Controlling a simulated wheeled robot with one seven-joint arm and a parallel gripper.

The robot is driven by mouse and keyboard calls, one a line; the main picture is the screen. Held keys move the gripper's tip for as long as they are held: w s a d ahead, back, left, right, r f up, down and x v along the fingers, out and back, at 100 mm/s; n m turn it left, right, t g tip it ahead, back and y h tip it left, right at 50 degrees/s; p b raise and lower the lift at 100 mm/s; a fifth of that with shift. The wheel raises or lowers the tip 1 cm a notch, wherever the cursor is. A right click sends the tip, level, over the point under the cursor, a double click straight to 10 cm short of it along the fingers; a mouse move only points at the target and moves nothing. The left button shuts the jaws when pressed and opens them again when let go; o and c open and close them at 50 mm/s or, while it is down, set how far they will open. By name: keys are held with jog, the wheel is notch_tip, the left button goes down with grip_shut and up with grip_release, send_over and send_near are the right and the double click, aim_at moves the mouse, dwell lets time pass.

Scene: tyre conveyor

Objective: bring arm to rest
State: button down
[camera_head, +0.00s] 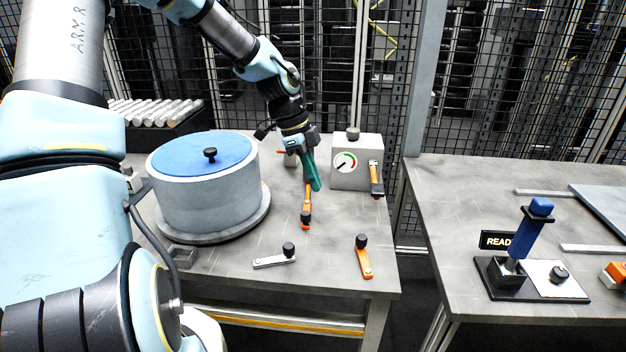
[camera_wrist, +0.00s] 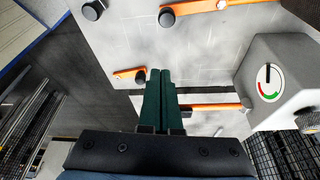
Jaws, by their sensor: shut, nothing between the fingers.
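My gripper (camera_head: 316,187) hangs at the end of my arm over the left table, pointing down. Its green fingers are together with nothing between them; they also show in the wrist view (camera_wrist: 162,80). In the head view the fingertips overlap an orange lever with a black knob (camera_head: 306,217); I cannot tell if they touch it. The grey box with a round gauge (camera_head: 347,181) stands just right of the gripper, and it also shows in the wrist view (camera_wrist: 280,85).
A large grey drum with a blue lid (camera_head: 203,191) stands left of the gripper. Two more levers, one grey (camera_head: 272,261) and one orange (camera_head: 364,262), lie near the front edge. A right table (camera_head: 450,200) holds a blue-handled joystick (camera_head: 530,230). Mesh fencing stands behind.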

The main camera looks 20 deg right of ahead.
jog(key=shift+a, duration=0.1)
jog(key=s+a+r+n+t+y, duration=0.1)
jog(key=s+a+r+n+t, duration=0.1)
jog(key=a+n, duration=1)
jog(key=s+a+r+n+t+y, duration=0.1)
jog(key=s+a+n, duration=0.4)
jog(key=a+n, duration=0.7)
jog(key=a+r+y, duration=0.1)
jog(key=a, duration=0.2)
jog(key=shift+t, duration=0.4)
jog(key=shift+a, duration=0.1)
